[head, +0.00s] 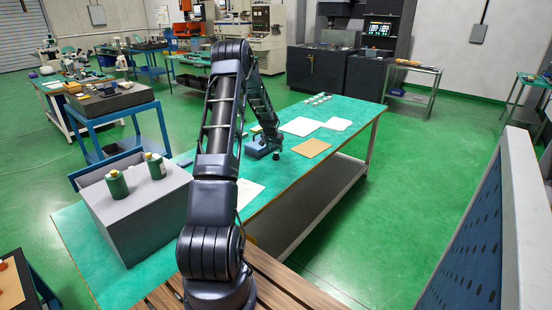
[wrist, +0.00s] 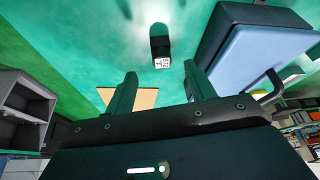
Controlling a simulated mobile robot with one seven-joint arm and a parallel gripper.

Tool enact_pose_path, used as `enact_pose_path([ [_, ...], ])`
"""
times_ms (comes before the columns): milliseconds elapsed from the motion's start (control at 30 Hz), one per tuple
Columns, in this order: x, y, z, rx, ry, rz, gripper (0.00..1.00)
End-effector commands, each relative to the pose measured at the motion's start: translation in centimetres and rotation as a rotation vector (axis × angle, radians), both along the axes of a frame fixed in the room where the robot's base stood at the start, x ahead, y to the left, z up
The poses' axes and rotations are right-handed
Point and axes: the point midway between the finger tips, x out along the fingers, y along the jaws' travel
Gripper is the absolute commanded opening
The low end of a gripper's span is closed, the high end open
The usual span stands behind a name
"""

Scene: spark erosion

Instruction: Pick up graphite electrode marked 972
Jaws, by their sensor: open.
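In the wrist view a small dark block, which looks like a graphite electrode (wrist: 160,46), is on the green table top beyond my fingertips. It has a white label with dark marks too small to read surely. My gripper (wrist: 160,82) is open, with nothing between its fingers, and the block lies ahead of the gap, apart from both fingers.
A blue-grey object (wrist: 245,55) stands close on the right in the wrist view. A brown sheet (head: 311,148) and white papers (head: 301,126) lie flat on the table. A grey box (head: 150,215) with green bottles (head: 117,184) stands at the near left.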

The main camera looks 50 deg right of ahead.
Motion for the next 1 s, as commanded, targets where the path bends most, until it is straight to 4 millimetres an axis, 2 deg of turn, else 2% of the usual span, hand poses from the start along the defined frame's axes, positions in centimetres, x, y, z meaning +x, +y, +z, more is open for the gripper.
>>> enact_pose_path([
  [100,0.2,-0.5,-1.2,0.000,0.000,0.000,0.55],
  [333,0.3,-1.0,-2.4,0.001,0.000,-0.001,0.55],
  [667,0.9,-2.5,-5.9,0.000,0.000,0.000,0.55],
  [933,1.0,-2.6,-6.2,-0.001,0.000,0.000,0.55],
  [1000,1.0,-2.6,-6.1,-0.001,0.000,0.000,0.41],
])
